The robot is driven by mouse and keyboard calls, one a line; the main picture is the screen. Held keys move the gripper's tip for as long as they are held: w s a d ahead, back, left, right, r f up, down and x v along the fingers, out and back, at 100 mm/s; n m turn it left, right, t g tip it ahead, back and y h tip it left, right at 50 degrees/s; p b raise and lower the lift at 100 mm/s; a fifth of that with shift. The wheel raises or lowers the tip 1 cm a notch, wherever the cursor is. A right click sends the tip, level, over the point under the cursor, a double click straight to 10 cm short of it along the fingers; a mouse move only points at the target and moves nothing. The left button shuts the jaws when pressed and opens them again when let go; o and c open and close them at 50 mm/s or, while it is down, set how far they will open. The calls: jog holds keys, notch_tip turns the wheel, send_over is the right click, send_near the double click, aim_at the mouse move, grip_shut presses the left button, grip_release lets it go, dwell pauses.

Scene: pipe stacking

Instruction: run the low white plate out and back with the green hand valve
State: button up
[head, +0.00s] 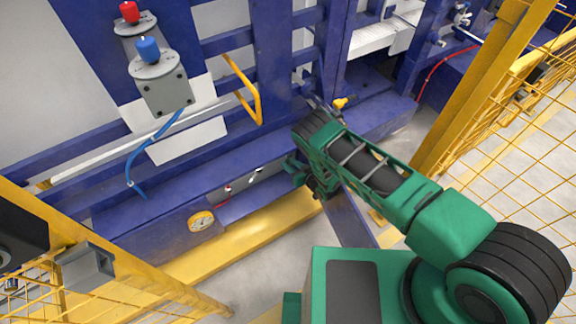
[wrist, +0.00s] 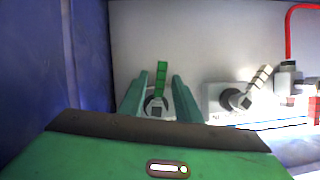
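The green hand valve (wrist: 161,77) has an upright green lever on a round grey hub, seen against a pale panel in the wrist view. My gripper (wrist: 160,88) is open, with one green finger on each side of the valve and visible gaps beside the lever. Whether a finger touches the hub is unclear. In the head view my arm hides the valve and most of the gripper. A low white plate (head: 188,141) lies at the left of the blue machine, below the grey block with the blue knob.
A second valve with a cream lever (wrist: 262,80) sits to the right of the green one, near a red hose (wrist: 288,35). A blue wall (wrist: 35,75) stands close on the left.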

aim_at(288, 158)
notch_tip(288, 158, up, 4)
jog(key=shift+s+a+r, duration=0.1)
jog(key=shift+a+r, duration=0.05)
jog(key=shift+r, duration=0.05)
jog(key=o, duration=1.4)
jog(key=s+a+r, duration=0.1)
jog(key=s+a, duration=0.1)
jog(key=s+a+r, duration=0.1)
jog(key=s, duration=0.1)
jog(key=shift+a+r, duration=0.3)
jog(key=shift+c, duration=0.2)
jog(key=s+a+r, duration=0.3)
jog(key=shift+s+r, duration=0.1)
jog(key=shift+s, duration=0.2)
jog(key=c, duration=1.4)
jog(key=shift+o, duration=0.2)
jog(key=shift+s+a+r, duration=0.35)
jog(key=shift+s+a, duration=0.05)
jog(key=shift+s, duration=0.15)
